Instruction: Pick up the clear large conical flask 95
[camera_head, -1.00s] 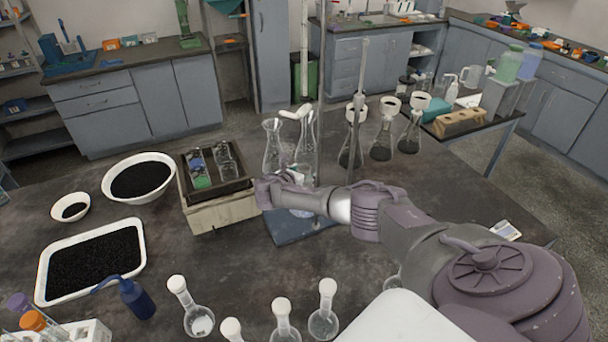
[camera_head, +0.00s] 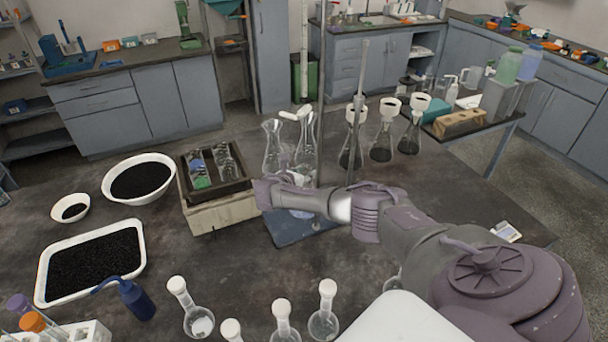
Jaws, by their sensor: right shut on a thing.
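Two tall clear conical flasks stand close together near the middle, behind my right gripper. The left flask (camera_head: 272,146) and the right flask (camera_head: 306,140) both show their necks and sloping walls, while their lower parts are mostly hidden. My right gripper (camera_head: 279,177) is at the lower part of the left flask and is shut on it. Its fingers are largely hidden by its own wrist and blurred against the glass, so the exact contact cannot be seen. My left gripper is not in view.
A dark tray (camera_head: 184,183) with small glassware stands on a pale box to the left. A metal stand rod (camera_head: 322,85) rises beside the flasks. Several stoppered dark flasks (camera_head: 381,145) stand to the right. Round flasks (camera_head: 199,322) are in front.

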